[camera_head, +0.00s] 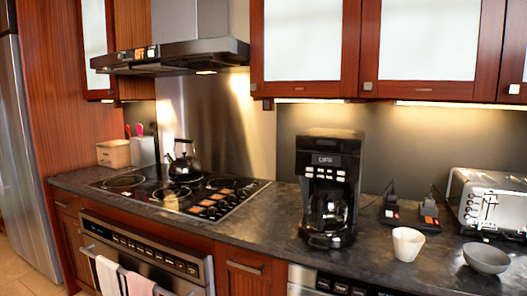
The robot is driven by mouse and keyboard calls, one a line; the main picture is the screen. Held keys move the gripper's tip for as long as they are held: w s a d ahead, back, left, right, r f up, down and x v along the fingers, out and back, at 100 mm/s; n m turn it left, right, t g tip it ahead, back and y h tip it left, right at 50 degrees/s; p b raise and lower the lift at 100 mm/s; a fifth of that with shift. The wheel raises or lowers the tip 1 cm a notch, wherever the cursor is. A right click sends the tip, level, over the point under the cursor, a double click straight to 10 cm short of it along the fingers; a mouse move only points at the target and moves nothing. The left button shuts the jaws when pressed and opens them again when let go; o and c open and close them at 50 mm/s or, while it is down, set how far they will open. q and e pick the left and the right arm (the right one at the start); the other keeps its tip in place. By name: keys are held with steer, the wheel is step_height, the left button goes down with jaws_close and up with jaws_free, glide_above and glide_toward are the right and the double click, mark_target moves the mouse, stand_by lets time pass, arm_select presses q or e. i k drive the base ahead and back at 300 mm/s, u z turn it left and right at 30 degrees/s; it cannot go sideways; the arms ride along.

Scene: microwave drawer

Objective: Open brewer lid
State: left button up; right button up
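The black coffee brewer (327,190) stands upright on the dark stone counter, right of the cooktop. Its front shows a small panel with light buttons and a glass carafe (328,212) in its lower bay. The brewer's lid (330,133) is the flat top part, and it looks closed. The wall cabinets hang above it with a gap between. Neither of my grippers is in view, so nothing of mine is near the brewer in this frame.
A white cup (408,244) and a grey bowl (486,258) stand right of the brewer near the counter edge. A silver toaster (490,205) is at the far right. A kettle (184,162) sits on the cooktop (175,191). A range hood (175,55) hangs above.

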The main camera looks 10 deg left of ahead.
mark_target(351, 142)
steer(key=u, duration=1.05)
steer(key=i, duration=0.8)
steer(key=z, duration=0.65)
